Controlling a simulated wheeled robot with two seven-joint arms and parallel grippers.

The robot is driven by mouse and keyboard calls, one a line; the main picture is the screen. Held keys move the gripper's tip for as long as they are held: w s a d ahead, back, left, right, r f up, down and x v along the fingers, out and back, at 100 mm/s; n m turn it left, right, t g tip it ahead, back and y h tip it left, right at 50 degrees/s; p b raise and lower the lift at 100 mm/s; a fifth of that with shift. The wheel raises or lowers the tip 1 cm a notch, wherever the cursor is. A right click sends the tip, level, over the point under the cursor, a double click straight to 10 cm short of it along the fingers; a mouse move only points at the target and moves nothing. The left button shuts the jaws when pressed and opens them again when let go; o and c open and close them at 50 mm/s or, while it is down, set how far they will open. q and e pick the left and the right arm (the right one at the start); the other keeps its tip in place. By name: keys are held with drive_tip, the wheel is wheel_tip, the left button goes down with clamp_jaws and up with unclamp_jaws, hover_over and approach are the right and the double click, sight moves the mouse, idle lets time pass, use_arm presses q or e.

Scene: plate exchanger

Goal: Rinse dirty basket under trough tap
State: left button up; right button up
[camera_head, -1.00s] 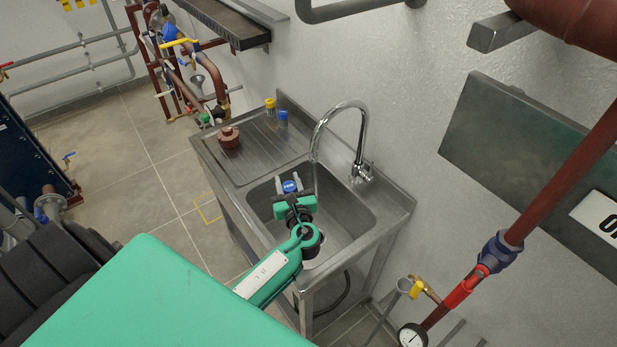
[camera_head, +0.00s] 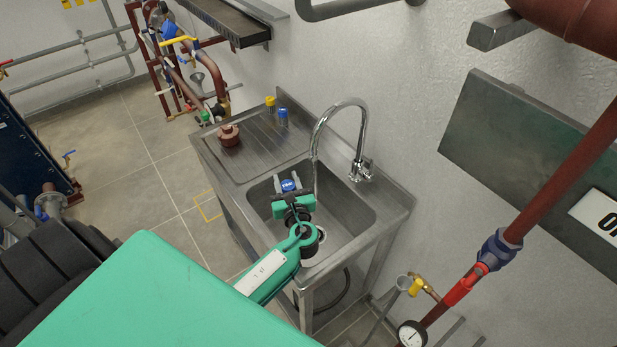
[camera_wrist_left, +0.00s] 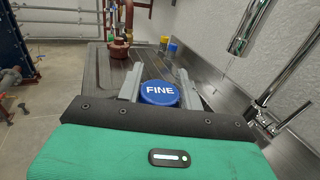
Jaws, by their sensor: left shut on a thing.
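My left gripper (camera_head: 288,183) is over the steel trough and shut on a basket with a round blue top (camera_head: 290,186). In the left wrist view this blue top (camera_wrist_left: 158,93) reads "FINE" and sits between the two grey fingers (camera_wrist_left: 157,86). The basket's body below the top is hidden, so I cannot tell how dirty it is. The chrome tap (camera_head: 345,104) arches over the trough (camera_head: 352,218), its spout a little right of the basket. A faint thin streak hangs below the spout. The tap's spout (camera_wrist_left: 243,40) is at upper right in the wrist view. My right gripper is out of view.
The ribbed drainboard (camera_head: 262,152) left of the trough carries a brown-red fitting (camera_head: 229,136), a yellow-topped item (camera_head: 270,104) and a blue-topped item (camera_head: 283,117). A wall stands close behind. A red pipe with a gauge (camera_head: 411,335) is at right. Open floor lies left.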

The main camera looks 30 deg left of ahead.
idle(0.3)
